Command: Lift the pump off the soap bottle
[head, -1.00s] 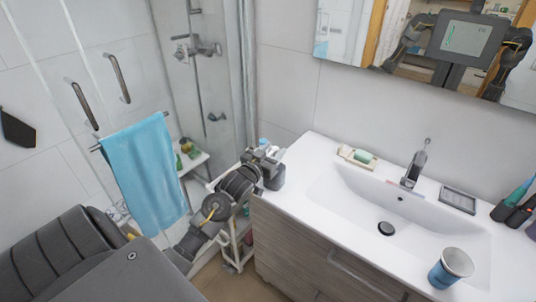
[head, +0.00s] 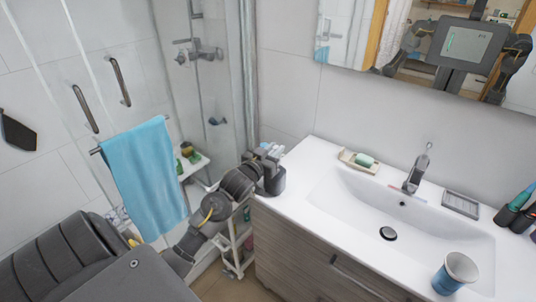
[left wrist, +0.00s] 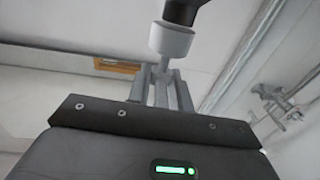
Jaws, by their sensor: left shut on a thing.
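My left gripper (head: 266,153) is at the back left corner of the sink counter, beside the shower glass. In the left wrist view its fingers (left wrist: 162,84) are close together, shut on a small white collar with a dark part above it, which looks like the pump (left wrist: 172,40). The dark part runs out of the top of that view. In the head view the pump is too small and too covered by the gripper to make out. I cannot tell the soap bottle apart from the dark gripper there. My right gripper is not in view.
The white sink counter (head: 310,190) holds a soap dish (head: 360,160), a tap (head: 416,170), a grey tray (head: 460,204) and a blue cup (head: 453,273). A white cart (head: 236,250) stands below my left forearm. A blue towel (head: 143,180) hangs at left.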

